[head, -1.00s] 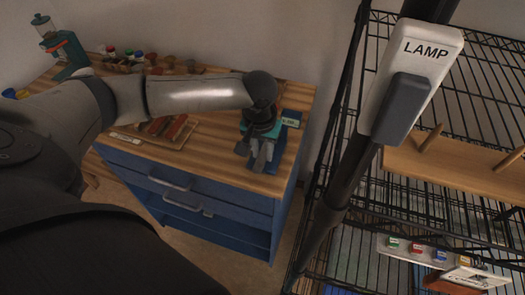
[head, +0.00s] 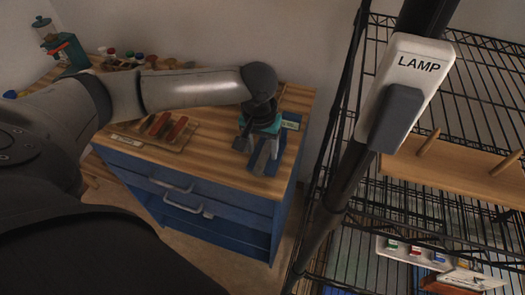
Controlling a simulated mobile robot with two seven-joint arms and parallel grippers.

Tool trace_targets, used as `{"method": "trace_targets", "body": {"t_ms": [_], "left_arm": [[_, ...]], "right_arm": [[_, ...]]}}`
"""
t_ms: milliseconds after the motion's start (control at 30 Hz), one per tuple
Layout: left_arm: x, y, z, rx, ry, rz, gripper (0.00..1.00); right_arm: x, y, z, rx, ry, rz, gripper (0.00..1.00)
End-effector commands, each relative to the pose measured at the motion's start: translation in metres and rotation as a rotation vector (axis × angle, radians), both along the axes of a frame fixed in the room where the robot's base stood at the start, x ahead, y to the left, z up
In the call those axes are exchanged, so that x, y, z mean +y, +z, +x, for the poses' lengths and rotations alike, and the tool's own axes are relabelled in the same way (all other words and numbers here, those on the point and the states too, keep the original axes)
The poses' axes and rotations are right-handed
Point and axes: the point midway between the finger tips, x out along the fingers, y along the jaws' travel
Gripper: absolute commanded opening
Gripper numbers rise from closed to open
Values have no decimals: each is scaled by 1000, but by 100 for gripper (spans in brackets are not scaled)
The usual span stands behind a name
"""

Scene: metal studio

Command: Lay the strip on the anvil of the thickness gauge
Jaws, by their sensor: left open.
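The thickness gauge (head: 285,146) appears to be the blue device with a pale display near the right end of the wooden bench top. My left gripper (head: 258,147) is over it, pointing down, its fingers open and apart. A narrow grey piece (head: 262,160), possibly the strip, shows between and below the fingers, against the blue base. The gripper and wrist hide much of the gauge, including its anvil, so I cannot tell whether the piece touches it. My right gripper is not in view.
Jars and small items line the bench's back. A blue drawer cabinet (head: 225,205) supports the top. A black post with a lamp switch (head: 408,88) and a wire shelf stand at right.

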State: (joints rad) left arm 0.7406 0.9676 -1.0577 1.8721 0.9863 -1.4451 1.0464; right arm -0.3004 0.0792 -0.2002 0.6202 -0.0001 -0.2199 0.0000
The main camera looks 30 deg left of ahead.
Motion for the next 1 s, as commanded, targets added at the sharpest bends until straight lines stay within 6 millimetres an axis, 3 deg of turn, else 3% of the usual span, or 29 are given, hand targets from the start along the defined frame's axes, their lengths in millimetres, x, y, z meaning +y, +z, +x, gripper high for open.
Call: {"method": "trace_targets", "body": {"t_ms": [33, 200, 400, 600, 1000], "left_arm": [[0, 15, -1, -3, 0, -1, 60], [-1, 53, -5, -3, -1, 0, 60], [-2, 83, -9, -2, 1, 0, 60], [-3, 94, -11, 0, 0, 0, 60], [-3, 93, -11, 0, 0, 0, 60]], "right_arm": [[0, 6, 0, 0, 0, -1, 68], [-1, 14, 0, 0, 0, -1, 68], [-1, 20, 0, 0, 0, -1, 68], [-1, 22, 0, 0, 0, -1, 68], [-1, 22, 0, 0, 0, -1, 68]]}}
